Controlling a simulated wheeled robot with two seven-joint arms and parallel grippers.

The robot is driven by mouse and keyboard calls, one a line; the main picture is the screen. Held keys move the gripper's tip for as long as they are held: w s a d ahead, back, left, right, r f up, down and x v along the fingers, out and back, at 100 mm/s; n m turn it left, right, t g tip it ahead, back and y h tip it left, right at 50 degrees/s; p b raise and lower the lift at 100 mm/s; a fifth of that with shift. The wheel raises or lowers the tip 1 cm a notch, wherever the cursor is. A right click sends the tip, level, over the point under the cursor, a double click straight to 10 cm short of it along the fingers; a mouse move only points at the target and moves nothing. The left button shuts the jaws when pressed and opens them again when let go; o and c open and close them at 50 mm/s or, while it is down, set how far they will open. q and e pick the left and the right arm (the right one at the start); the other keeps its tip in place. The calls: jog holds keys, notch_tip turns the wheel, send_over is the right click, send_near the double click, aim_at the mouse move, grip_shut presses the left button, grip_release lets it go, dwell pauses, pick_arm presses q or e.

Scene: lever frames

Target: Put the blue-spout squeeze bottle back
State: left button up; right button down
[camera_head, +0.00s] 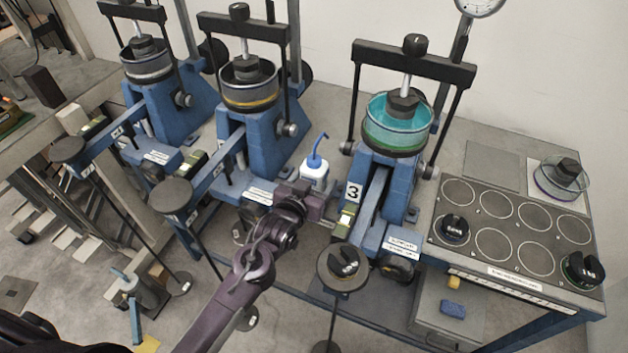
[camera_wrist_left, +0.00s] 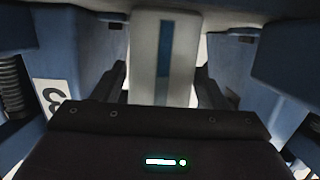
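The white squeeze bottle with a bent blue spout (camera_head: 315,168) is upright between the middle lever frame and the frame marked 3. In the left wrist view a white body with a blue stripe (camera_wrist_left: 165,58), which looks like the bottle, fills the space between my two dark fingers. My left gripper (camera_head: 318,196) is at the bottle's near side in the head view, and hides its lower part. The fingers (camera_wrist_left: 163,82) flank the bottle. Whether they press on it, and whether its base touches anything, I cannot tell. My right gripper is not in view.
Blue lever frames stand close on both sides: the middle one (camera_head: 235,150) and the one marked 3 (camera_head: 385,180), which carries a teal-filled dish (camera_head: 398,128). A dark board with ringed places (camera_head: 500,233) lies to the right. Round black lever weights (camera_head: 343,268) stick out in front.

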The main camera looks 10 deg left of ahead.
pick_arm(q)
jog(key=shift+o, duration=0.4)
jog(key=shift+r, duration=0.15)
jog(key=b+v, duration=0.1)
jog(key=v, duration=1.1)
jog(key=shift+b, duration=0.35)
jog(key=s+a+f+g+y, duration=0.1)
jog(key=s+a+f+g, duration=0.15)
jog(key=f, duration=0.95)
jog(key=s+a+f+g, duration=0.15)
jog(key=s+f, duration=0.25)
jog(key=f, duration=0.8)
jog(key=s+a+f+g+y, duration=0.1)
jog(key=s+f+g, duration=0.25)
jog(key=f, duration=0.85)
jog(key=s+a+f+g, duration=0.2)
jog(key=s+f, duration=0.6)
jog(key=s, duration=0.4)
jog(key=s+a+f+g, duration=0.2)
jog(key=s+f+g, duration=0.2)
jog(key=s+f, duration=0.4)
jog(key=s, duration=0.5)
jog(key=shift+s+f+y, duration=0.2)
jog(key=shift+s+y, duration=0.15)
jog(key=shift+y, duration=0.05)
